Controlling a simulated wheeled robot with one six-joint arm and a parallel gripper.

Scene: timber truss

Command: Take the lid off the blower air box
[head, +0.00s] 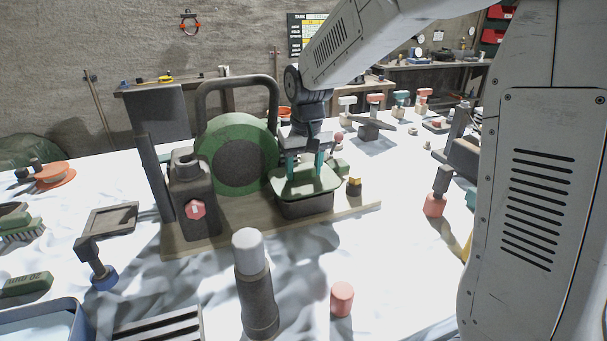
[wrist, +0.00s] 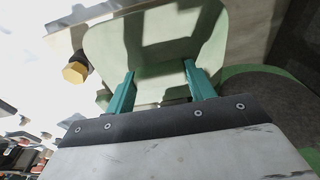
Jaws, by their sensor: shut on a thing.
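The blower (head: 232,158), a round green housing with a dark centre, stands on a wooden board. To its right is the air box (head: 305,205), a dark box with a pale green lid (head: 318,183) on top. The lid also fills the upper middle of the wrist view (wrist: 190,30). My gripper (head: 305,170) is over the lid, its teal fingers pointing down. In the wrist view the fingers (wrist: 160,88) are shut on a part of the lid between them. The lid looks level and at the box's top; I cannot tell whether a gap separates them.
A yellow-capped fitting (head: 354,186) stands just right of the box, and a dark canister (head: 190,195) with a red knob is at left. A grey cylinder with a white top (head: 252,270) and a red cylinder (head: 342,298) stand in front. White cloth is clear at front right.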

